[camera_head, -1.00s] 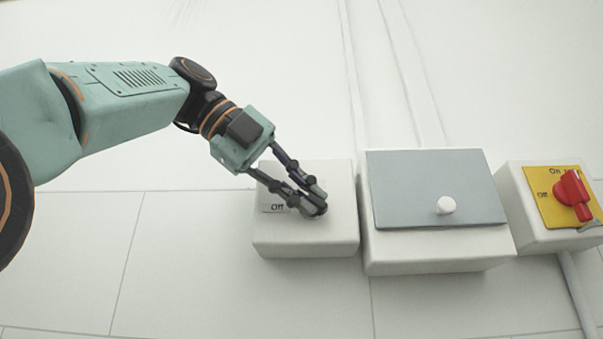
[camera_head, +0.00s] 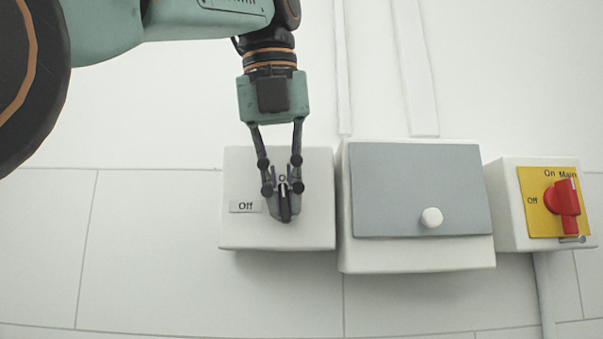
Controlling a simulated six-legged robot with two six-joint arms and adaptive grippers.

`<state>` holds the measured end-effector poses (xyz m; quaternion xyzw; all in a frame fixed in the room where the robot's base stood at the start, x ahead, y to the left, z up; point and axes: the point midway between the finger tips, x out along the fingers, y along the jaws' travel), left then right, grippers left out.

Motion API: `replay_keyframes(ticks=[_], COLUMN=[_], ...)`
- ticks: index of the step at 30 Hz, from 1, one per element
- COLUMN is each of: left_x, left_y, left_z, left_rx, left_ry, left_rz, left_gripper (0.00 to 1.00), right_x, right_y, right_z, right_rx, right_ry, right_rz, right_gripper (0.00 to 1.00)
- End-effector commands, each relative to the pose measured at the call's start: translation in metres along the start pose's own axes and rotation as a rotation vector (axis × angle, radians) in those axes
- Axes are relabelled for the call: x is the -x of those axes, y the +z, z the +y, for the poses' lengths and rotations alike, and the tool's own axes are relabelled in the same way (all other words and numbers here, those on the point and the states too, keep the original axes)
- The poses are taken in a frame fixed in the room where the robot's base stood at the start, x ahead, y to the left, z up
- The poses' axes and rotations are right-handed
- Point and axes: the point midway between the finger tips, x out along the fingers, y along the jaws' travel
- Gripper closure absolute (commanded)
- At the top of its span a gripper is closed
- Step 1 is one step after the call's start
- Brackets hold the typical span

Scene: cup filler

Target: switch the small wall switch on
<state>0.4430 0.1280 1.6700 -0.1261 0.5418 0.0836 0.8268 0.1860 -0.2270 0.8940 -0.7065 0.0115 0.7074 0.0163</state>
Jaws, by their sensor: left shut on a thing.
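The small wall switch is on a white box (camera_head: 235,225) at the left of the row of boxes. A label reading "Off" (camera_head: 245,206) shows left of my gripper, and part of another label shows above the fingertips. The dark switch knob (camera_head: 286,208) sits between the fingertips and is partly hidden. My left gripper (camera_head: 284,190) comes down from above and is shut on the knob, which looks upright. My right gripper is not in view.
A white box with a grey lid (camera_head: 390,185) and a round white knob (camera_head: 431,217) stands close to the right. Further right is a main switch box with a yellow plate and red handle (camera_head: 567,200). The wall left of the switch box is clear.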

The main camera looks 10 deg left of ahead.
Motion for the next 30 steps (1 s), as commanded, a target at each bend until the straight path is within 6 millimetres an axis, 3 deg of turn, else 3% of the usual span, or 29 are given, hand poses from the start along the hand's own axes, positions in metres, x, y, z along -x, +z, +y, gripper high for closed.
replay_keyframes(ticks=[9,25,26,30], left_x=[-0.002,-0.004,-0.004,-0.003], left_y=[-0.002,-0.003,-0.003,-0.002], left_z=[-0.002,-0.002,-0.002,-0.002], left_rx=[-0.045,-0.053,-0.053,-0.053], left_ry=[0.108,0.127,0.127,0.126], left_rz=[0.014,0.014,0.015,0.011], left_gripper=[1.0,1.0,0.88,0.76], right_x=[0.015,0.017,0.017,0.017], right_y=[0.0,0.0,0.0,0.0], right_z=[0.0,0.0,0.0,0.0], right_rx=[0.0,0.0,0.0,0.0], right_ry=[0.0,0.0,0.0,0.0], right_rz=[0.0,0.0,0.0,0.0], right_gripper=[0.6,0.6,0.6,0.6])
